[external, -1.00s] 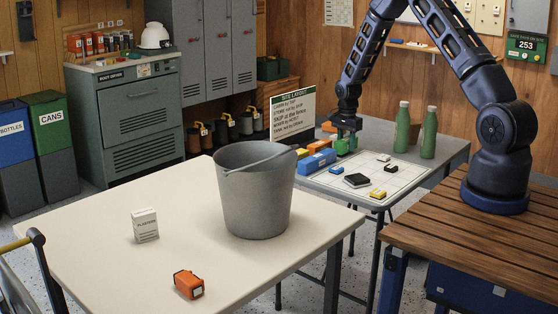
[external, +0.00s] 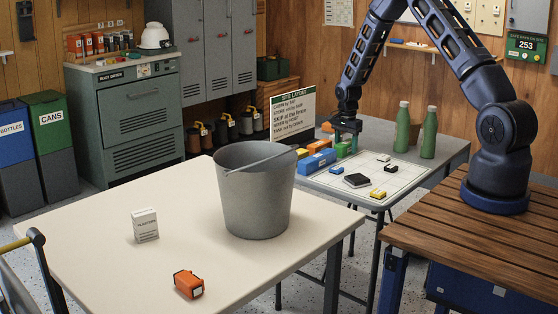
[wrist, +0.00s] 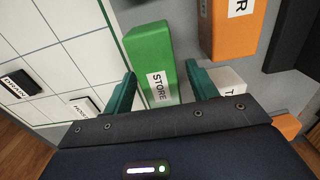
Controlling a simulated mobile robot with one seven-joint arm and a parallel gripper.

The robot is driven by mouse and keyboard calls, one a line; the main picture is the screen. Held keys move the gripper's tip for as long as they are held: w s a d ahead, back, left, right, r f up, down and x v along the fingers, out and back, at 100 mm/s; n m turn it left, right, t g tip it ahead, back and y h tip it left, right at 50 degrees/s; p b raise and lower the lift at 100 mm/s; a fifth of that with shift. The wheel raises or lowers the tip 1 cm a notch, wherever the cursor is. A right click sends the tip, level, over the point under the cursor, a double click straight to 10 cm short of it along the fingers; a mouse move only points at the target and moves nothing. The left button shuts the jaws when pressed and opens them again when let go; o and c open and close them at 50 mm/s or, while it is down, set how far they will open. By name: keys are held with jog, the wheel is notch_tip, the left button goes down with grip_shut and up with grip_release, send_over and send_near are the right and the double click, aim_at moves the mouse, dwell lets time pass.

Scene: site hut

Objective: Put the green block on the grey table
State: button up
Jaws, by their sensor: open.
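The green block (wrist: 150,52), labelled STORE, lies between the two teal fingers of my gripper (wrist: 160,76) in the wrist view. The fingers are open, one on each side of its near end, with a gap visible on the right. In the external view the green block (external: 342,150) is small and partly hidden by my gripper (external: 346,138), which is low over the far table. That grey table (external: 452,152) carries the block beside a white gridded board (external: 345,188). The block's left side is at the board's edge; I cannot tell whether it overlaps it.
A blue block (external: 318,161) and an orange block (wrist: 232,28) stand close by. A black block (external: 357,181) and a yellow block (external: 378,194) lie on the board. Two green bottles (external: 402,128) stand behind right. A grey bucket (external: 257,205) is on the cream table (external: 90,230).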

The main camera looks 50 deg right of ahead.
notch_tip(320, 180, up, 12)
notch_tip(320, 180, up, 14)
jog(key=n+t, duration=0.1)
jog(key=n, duration=0.3)
send_over(346, 142)
jog(key=s+a, duration=0.5)
jog(key=a, duration=0.2)
jog(key=s+a+r+n+t, duration=0.1)
jog(key=s+a+r+n, duration=0.4)
jog(key=s+r, duration=0.45)
jog(key=s+a+r+n+t, duration=0.1)
jog(key=s+a+r+n, duration=0.2)
jog(key=s, duration=0.6)
jog(key=s+a+r+n, duration=0.3)
jog(key=s, duration=0.5)
jog(key=s+a+r+n+t, duration=0.1)
jog(key=s+a+r+n, duration=0.2)
jog(key=s, duration=0.6)
jog(key=shift+s+a+t, duration=0.3)
jog(key=shift+a, duration=0.25)
